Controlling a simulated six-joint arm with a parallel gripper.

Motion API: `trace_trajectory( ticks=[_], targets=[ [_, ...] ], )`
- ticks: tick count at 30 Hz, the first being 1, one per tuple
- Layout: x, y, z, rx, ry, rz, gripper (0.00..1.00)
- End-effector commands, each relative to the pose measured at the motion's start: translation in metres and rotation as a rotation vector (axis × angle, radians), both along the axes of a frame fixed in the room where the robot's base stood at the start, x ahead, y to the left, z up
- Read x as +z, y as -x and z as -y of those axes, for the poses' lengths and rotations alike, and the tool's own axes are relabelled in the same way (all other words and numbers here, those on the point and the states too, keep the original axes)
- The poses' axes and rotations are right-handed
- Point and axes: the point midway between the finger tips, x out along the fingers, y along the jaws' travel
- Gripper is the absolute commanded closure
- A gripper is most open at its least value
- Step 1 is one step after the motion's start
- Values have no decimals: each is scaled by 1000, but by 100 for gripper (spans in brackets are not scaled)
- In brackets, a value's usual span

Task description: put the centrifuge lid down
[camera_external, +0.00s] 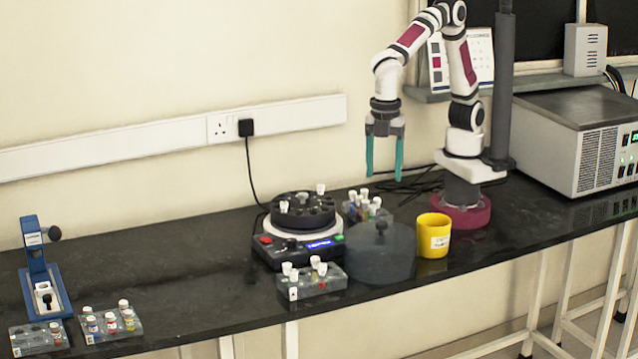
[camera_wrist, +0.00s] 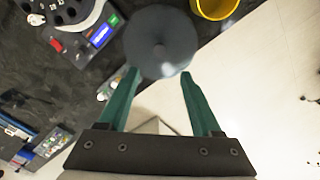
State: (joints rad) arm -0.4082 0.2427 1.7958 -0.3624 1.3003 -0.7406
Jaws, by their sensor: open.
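The centrifuge lid (camera_external: 380,262) is a grey, see-through round cover with a dark knob on top. It sits on the black bench, right of the centrifuge (camera_external: 262,252), whose rotor (camera_external: 302,212) is uncovered and holds a few white-capped tubes. In the wrist view, the lid (camera_wrist: 145,45) lies just beyond the fingertips. My gripper (camera_external: 384,178) is open and empty, pointing down, with its teal fingers well above the bench. The fingers (camera_wrist: 160,73) are spread apart in the wrist view, and nothing is between them.
A yellow mug (camera_external: 428,240) stands close right of the lid. A tube rack (camera_external: 318,281) stands in front of the centrifuge, and another rack (camera_external: 366,208) behind the lid. A blue device (camera_external: 45,280) and more racks are at the left. The bench's front edge is near the lid.

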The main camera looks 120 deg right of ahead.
Motion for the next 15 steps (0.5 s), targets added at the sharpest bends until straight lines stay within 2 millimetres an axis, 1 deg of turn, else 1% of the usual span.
trace_trajectory(
  ticks=[2,4,5,6,8,9,12,15],
  targets=[
    [4,6,8,-46,-5,-2,34],
    [15,30,33,-209,-22,-9,34],
    [19,46,47,-314,-34,-16,34],
    [23,71,66,-468,-48,-29,34],
    [23,111,87,-698,-71,-49,34],
    [21,135,97,-842,-85,-64,34],
    [8,183,109,-1124,-112,-97,34],
    [0,204,111,-1255,-123,-116,34]
  ],
)
